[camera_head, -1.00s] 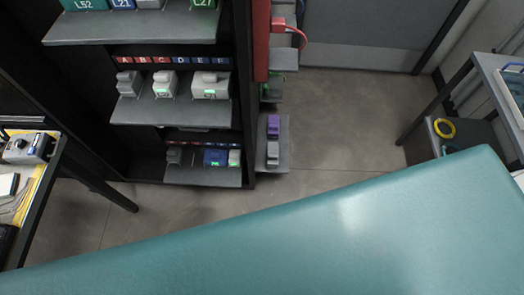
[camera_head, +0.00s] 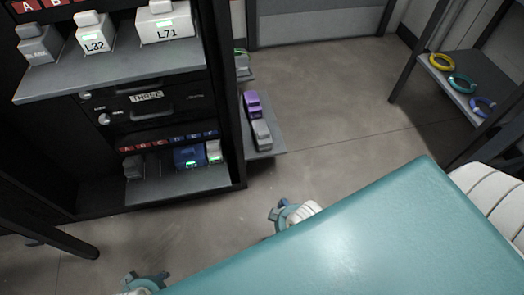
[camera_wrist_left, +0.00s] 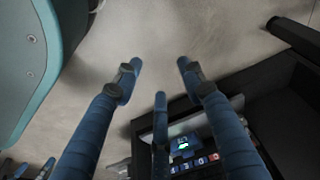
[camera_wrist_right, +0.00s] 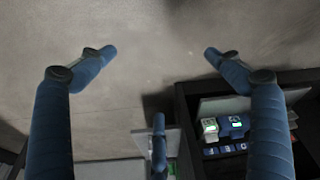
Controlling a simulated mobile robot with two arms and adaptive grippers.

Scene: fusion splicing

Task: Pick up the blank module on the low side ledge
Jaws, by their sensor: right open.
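A plain grey module (camera_head: 261,134) lies on the low side ledge (camera_head: 262,153), beside the dark rack, in the head view. A purple module (camera_head: 252,104) sits just behind it on the same ledge. My right gripper (camera_head: 281,213) is in front of and below the ledge, apart from the module; its fingers are spread and empty in the right wrist view (camera_wrist_right: 158,52). My left gripper (camera_head: 146,282) is at the bottom left, partly cut off; its fingers are apart and empty in the left wrist view (camera_wrist_left: 160,72). In the right wrist view a finger partly hides a pale ledge.
The rack's lowest shelf (camera_head: 180,184) holds a grey, a blue (camera_head: 188,157) and a white module. Shelves above hold labelled modules. A side shelf at right holds yellow (camera_head: 442,62), teal and blue rings. The floor (camera_head: 335,115) right of the ledge is clear.

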